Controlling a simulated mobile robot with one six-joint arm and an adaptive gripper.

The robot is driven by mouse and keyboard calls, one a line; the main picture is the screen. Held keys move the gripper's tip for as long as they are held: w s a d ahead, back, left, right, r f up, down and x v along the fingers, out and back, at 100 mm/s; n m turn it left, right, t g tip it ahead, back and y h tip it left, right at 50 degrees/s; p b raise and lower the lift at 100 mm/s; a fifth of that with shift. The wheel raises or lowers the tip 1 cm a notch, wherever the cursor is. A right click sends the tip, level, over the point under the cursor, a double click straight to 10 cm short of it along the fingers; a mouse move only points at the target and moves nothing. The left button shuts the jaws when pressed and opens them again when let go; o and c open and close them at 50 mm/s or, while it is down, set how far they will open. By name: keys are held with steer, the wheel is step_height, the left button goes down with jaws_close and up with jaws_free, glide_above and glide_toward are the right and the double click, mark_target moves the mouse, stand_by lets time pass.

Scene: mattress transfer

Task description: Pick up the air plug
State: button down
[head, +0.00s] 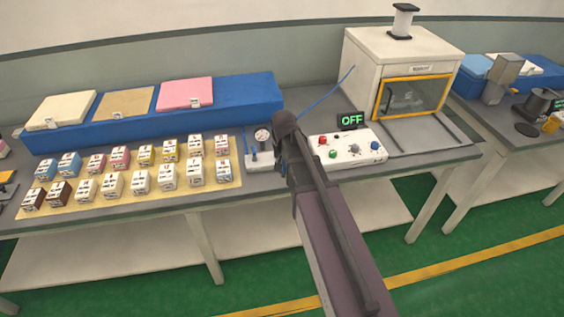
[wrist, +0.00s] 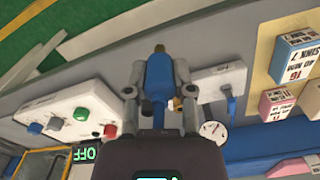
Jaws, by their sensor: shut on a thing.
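The air plug (wrist: 157,72), a blue body with a brass tip, is between the fingers of my gripper (wrist: 156,82) in the wrist view. The fingers are shut on it, one on each side, and the brass tip points toward the top of the picture. In the head view my arm hides most of the gripper, above the table between the gauge and the control panel; a bit of blue shows beside it.
A white base (wrist: 215,82) with a blue fitting and a round gauge (head: 262,136) stands close by. A control panel (head: 346,147) with knobs, its display reading OFF (head: 350,121), is to the right. Small boxes (head: 140,180) fill a mat at left. A glass-fronted machine (head: 400,65) stands behind.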

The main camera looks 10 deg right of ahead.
steer(key=shift+r, duration=0.2)
stand_by(0.6)
steer(key=shift+r+p, duration=2.35)
steer(key=shift+p, duration=0.2)
steer(key=shift+a, duration=0.1)
